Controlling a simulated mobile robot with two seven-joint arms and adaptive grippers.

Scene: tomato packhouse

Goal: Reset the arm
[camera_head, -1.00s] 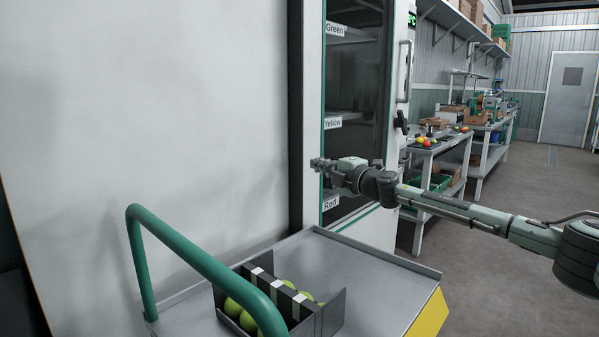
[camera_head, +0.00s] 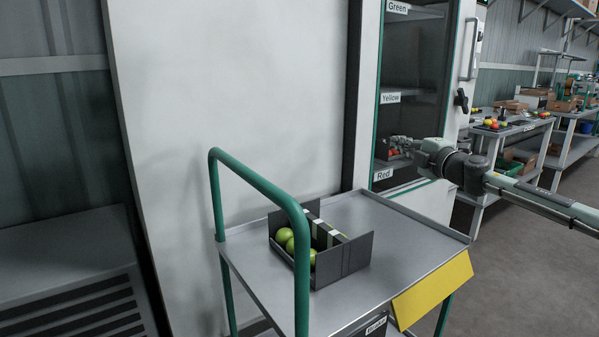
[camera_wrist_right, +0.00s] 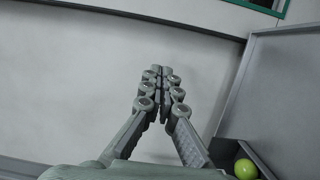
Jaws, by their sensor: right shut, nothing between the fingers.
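My right gripper (camera_head: 398,145) is in front of the glass door of the tall cabinet, near the "Red" shelf label (camera_head: 383,174). In the right wrist view its fingers (camera_wrist_right: 160,72) are together and empty. My right arm reaches in from the right edge of the head view. My left gripper is in neither view.
A grey cart (camera_head: 388,222) with a green handle (camera_head: 256,181) holds a dark box (camera_head: 344,262) with several green tomatoes (camera_head: 285,237). The cabinet (camera_head: 240,90) stands behind it. Workbenches (camera_head: 520,127) stand at the back right. Grey floor (camera_head: 487,290) lies open right of the cart.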

